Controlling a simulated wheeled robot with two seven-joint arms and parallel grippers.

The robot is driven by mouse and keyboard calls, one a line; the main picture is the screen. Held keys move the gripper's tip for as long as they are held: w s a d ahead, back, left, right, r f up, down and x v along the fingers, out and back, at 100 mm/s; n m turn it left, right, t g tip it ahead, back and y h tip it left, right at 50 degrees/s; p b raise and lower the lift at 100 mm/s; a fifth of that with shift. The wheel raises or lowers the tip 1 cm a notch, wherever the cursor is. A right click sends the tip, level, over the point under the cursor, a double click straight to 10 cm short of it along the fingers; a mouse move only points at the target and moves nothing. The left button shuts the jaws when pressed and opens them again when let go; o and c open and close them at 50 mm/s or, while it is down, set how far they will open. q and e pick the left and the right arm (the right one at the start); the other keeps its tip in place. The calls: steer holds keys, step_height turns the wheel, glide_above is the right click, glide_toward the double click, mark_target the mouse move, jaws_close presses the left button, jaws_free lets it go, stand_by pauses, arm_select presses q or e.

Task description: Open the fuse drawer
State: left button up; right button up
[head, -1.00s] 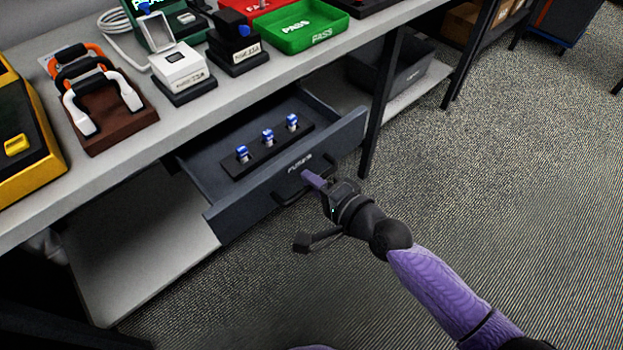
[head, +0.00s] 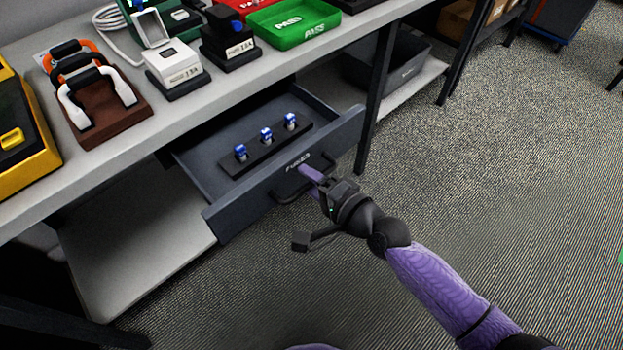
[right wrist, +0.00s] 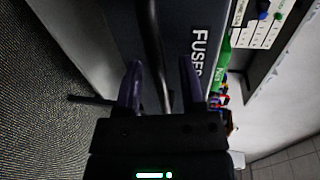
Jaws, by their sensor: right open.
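The fuse drawer (head: 235,212) is a dark grey drawer under the bench, pulled out with its inside showing. A black strip (head: 243,162) in it holds three blue-topped fuses (head: 266,136). Its black bar handle (head: 290,194) is on the front face, below the FUSES label, and it also shows in the right wrist view (right wrist: 152,50). My right gripper (head: 312,175) is at the handle; in the right wrist view its purple fingers (right wrist: 162,85) are apart, one on each side of the bar. My left gripper is not in view.
The white bench top (head: 195,105) above holds a green tray (head: 294,24), fuse boxes and a brown block with handles (head: 105,115). A black table leg (head: 377,95) stands right of the drawer. The carpeted floor (head: 480,180) in front is clear.

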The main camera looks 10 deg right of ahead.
arm_select(q)
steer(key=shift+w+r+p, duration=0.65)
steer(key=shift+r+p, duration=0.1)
steer(key=shift+p, duration=0.1)
arm_select(e)
steer(key=v, duration=1)
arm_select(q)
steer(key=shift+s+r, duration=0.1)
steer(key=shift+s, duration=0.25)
